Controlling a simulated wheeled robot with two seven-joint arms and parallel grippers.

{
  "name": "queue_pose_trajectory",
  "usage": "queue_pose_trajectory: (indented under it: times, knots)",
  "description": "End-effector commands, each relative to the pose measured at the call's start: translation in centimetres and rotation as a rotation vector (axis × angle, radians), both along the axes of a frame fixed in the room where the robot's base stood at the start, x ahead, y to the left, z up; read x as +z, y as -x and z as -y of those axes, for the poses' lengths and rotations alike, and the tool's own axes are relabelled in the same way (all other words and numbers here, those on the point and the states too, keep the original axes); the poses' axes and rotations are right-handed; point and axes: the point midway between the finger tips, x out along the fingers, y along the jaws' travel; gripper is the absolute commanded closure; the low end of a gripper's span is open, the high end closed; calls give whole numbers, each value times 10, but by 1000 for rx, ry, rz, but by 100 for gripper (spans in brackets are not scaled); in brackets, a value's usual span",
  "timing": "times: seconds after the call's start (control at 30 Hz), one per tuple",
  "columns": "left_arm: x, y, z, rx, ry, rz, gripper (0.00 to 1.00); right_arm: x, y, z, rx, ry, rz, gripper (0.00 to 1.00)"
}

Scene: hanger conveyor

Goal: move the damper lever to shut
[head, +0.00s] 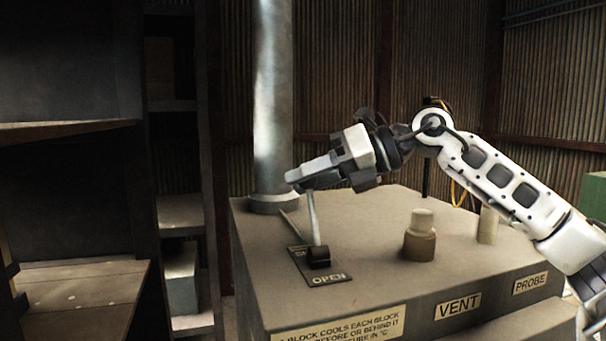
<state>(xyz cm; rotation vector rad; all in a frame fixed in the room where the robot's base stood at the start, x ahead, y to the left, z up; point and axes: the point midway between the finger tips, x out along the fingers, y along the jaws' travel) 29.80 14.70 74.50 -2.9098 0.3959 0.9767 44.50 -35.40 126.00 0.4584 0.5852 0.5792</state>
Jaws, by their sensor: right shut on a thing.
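The damper lever (314,222) is a pale thin rod rising from a dark pivot block (318,256) on top of a grey-brown cabinet (370,250). It stands nearly upright, its top leaning slightly left. The pivot sits on a dark label plate (322,274) with "OPEN" at its near end; the word at the far end is partly covered. My right gripper (297,181) comes from the right and is shut on the top of the lever. The fingers hide the lever's upper end. My left gripper is not in view.
A metal pipe (272,100) rises from the cabinet just behind the lever. A brown plug with a pale top (420,238) and a pale post (488,226) stand to the right, behind the "VENT" (458,306) and "PROBE" (530,283) labels. Wooden shelves (90,290) stand at left.

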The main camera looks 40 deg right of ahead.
Motion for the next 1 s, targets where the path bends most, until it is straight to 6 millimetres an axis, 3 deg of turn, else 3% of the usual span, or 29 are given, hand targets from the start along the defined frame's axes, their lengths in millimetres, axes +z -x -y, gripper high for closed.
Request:
queue_pose_trajectory:
  times: [0.37,0.4,0.47,0.83,1.0]
  knots:
    - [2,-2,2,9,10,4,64,0,0,0,-1,-1,-4,100]
    - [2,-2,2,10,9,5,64,0,0,0,-1,-1,-4,66]
    - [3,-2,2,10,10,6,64,-1,0,0,0,0,-4,51]
    - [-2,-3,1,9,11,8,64,-1,2,4,-2,1,-3,51]
    - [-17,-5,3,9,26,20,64,4,20,19,-5,2,0,51]
